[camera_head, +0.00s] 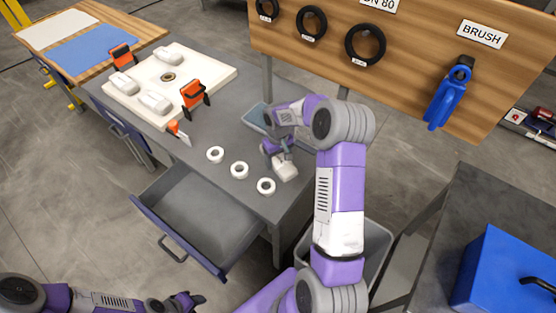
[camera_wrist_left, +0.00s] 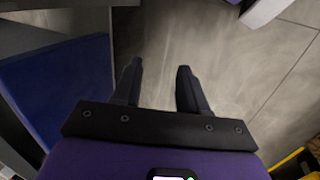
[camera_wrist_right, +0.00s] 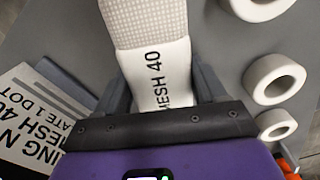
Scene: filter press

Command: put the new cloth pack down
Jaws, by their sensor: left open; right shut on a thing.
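The new cloth pack (camera_head: 286,171) is a small white roll on or just above the grey bench near its right edge. I cannot tell if it touches the surface. In the right wrist view the pack (camera_wrist_right: 158,70) reads "MESH 40" and has a woven outer part. My right gripper (camera_head: 279,148) is shut on it, one finger on each side. My left gripper (camera_wrist_left: 158,68) is open and empty over the floor, low at the left of the head view. A pale square plate (camera_head: 205,73) lies on the bench with white rounded packs (camera_head: 155,103) and orange clamps (camera_head: 194,94).
Several white rings (camera_head: 239,170) lie left of the pack. A printed card (camera_wrist_right: 40,115) lies beside it in the right wrist view. A drawer (camera_head: 200,215) stands open below the bench front. A tool board (camera_head: 410,60) stands behind, and a blue box (camera_head: 505,275) is at right.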

